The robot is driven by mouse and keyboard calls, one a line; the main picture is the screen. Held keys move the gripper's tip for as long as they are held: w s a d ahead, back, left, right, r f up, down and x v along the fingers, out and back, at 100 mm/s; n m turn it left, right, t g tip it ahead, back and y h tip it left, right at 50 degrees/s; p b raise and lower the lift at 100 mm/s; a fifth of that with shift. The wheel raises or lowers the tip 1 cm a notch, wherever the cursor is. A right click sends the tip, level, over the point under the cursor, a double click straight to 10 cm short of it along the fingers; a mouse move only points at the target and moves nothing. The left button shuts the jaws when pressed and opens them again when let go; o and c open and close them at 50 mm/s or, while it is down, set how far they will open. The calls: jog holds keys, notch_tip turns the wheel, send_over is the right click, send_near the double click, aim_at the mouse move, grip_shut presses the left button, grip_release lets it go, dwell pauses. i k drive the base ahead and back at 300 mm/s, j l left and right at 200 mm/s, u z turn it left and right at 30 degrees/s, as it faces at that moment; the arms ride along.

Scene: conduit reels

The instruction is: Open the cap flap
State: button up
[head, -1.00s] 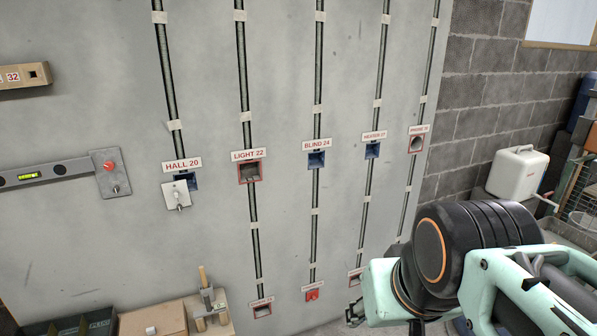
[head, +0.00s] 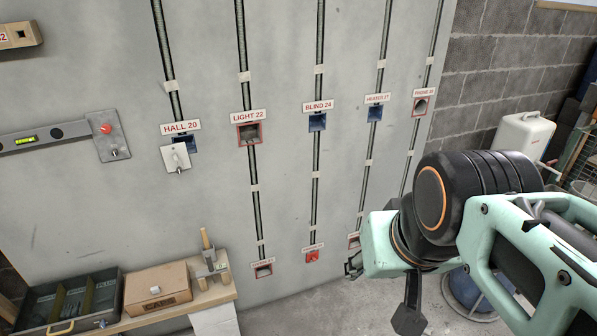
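A tan box (head: 172,279) with letters on its front, seemingly "CAPS", sits on a bench at the lower left of the head view. Its top looks shut, and a small pale tab (head: 155,290) shows on it. My gripper (head: 353,265) shows only as small dark parts at the left end of my mint-green wrist. It is right of the box and well apart from it. Its fingers are mostly hidden, so I cannot tell whether it is open or holds anything.
A dark metal tray (head: 68,298) stands left of the box, and a wooden stand (head: 209,262) right of it. Behind is a grey wall panel (head: 80,200) with conduits and labelled boxes. A blue drum (head: 468,291) stands behind my arm.

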aim_at(143, 285)
jog(key=i+l+u, duration=0.15)
jog(key=i+l, duration=0.15)
jog(key=k, duration=0.95)
jog(key=i+j, duration=0.3)
jog(key=j, duration=0.15)
jog(key=i+j, duration=0.25)
jog(key=j, duration=0.2)
jog(key=i+j, duration=0.3)
jog(key=j, duration=0.15)
jog(key=i+j, duration=0.3)
jog(key=j, duration=0.15)
